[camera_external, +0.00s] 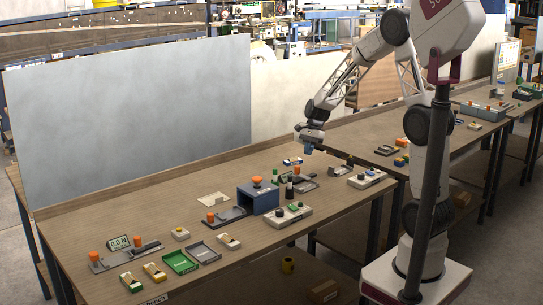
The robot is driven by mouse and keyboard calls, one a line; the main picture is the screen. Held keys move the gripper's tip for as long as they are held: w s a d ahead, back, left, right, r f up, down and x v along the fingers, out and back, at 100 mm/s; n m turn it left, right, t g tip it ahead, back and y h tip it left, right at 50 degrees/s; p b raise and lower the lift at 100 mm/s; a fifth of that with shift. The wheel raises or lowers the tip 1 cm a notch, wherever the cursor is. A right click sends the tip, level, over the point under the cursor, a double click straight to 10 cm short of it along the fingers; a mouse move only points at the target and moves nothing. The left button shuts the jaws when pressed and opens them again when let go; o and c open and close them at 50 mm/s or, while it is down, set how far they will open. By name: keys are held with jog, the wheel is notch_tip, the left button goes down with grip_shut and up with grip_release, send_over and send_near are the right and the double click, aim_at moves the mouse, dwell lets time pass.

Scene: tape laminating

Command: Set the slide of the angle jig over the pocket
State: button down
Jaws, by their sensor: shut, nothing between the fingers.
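My gripper (309,149) hangs above the back right part of the near bench, shut and empty, with a blue part at its tip. Below it are small dark fixtures, among them a low dark jig (302,185) with an upright part. Another flat dark jig with an orange knob (210,217) lies left of the blue box. A longer grey fixture with orange knobs (125,256) is at the far left. I cannot tell at this size which one is the angle jig, and its slide and pocket cannot be made out.
A blue box (258,197) with an orange knob stands mid-bench, beside a grey button box (287,216). A green tray (180,262), a grey tray (205,252) and small yellow-and-white blocks (154,272) line the front left. A tall grey panel (130,115) stands behind. The back left bench is clear.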

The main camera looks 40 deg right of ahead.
aim_at(302, 176)
jog(key=a+f, duration=0.2)
jog(key=f, duration=0.1)
jog(key=shift+s+a, duration=0.3)
jog(key=shift+a, duration=0.1)
jog(key=shift+s+a, duration=0.2)
jog(key=shift+a, duration=0.95)
jog(key=shift+a, duration=0.1)
jog(key=shift+a, duration=0.95)
jog(key=shift+s+a+f, duration=0.1)
jog(key=shift+s+a, duration=0.05)
jog(key=shift+a, duration=0.05)
